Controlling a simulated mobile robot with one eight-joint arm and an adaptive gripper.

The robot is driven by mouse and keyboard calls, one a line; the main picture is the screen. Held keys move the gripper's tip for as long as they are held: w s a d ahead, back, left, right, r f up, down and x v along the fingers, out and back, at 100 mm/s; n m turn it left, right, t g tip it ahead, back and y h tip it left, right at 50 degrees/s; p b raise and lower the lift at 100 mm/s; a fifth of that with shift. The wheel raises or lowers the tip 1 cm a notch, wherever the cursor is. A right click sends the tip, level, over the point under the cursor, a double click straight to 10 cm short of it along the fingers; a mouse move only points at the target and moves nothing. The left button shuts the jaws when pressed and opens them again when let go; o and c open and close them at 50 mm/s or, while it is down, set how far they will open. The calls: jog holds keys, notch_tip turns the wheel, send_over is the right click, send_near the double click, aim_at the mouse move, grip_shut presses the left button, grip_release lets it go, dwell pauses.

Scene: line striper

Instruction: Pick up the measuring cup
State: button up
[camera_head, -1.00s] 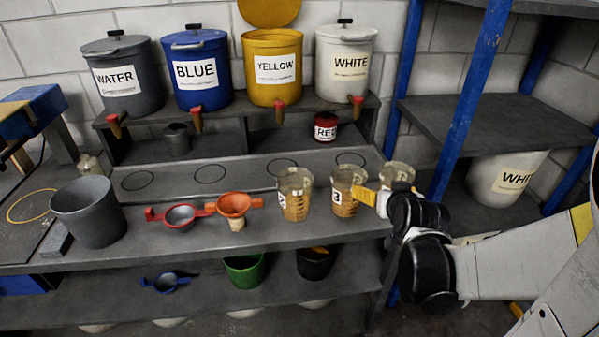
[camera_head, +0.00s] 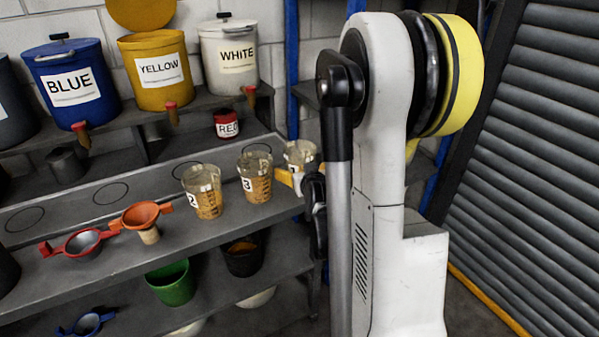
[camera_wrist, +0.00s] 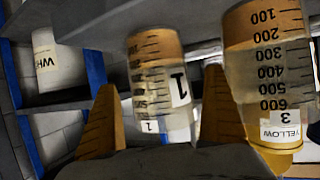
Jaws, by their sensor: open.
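The clear measuring cup marked 1 (camera_head: 300,155) stands at the right end of the bench. Cup 3 (camera_head: 255,177) and cup 2 (camera_head: 203,190) stand to its left. In the wrist view, cup 1 (camera_wrist: 158,75) shows in the gap between the two orange fingers of my open gripper (camera_wrist: 162,108), with nothing gripped. I cannot tell how deep the cup sits between them. Cup 3 (camera_wrist: 268,70), labelled YELLOW, is close beside the right finger. In the head view one yellow finger (camera_head: 285,178) is by cup 1; my arm hides most of the gripper.
An orange funnel (camera_head: 146,214) and a red-handled funnel (camera_head: 83,242) lie further left on the bench. Paint buckets (camera_head: 155,70) stand on the raised shelf behind. A blue rack post (camera_head: 292,60) rises behind cup 1. A grey shutter (camera_head: 530,150) is at the right.

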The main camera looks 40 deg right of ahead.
jog(key=b+x, duration=0.1)
jog(key=x, duration=0.2)
jog(key=shift+w+d+f, duration=0.15)
jog(key=shift+d+f, duration=0.1)
jog(key=shift+f, duration=0.05)
jog(key=shift+r, duration=0.1)
jog(key=c, duration=1.4)
jog(key=shift+r, duration=0.1)
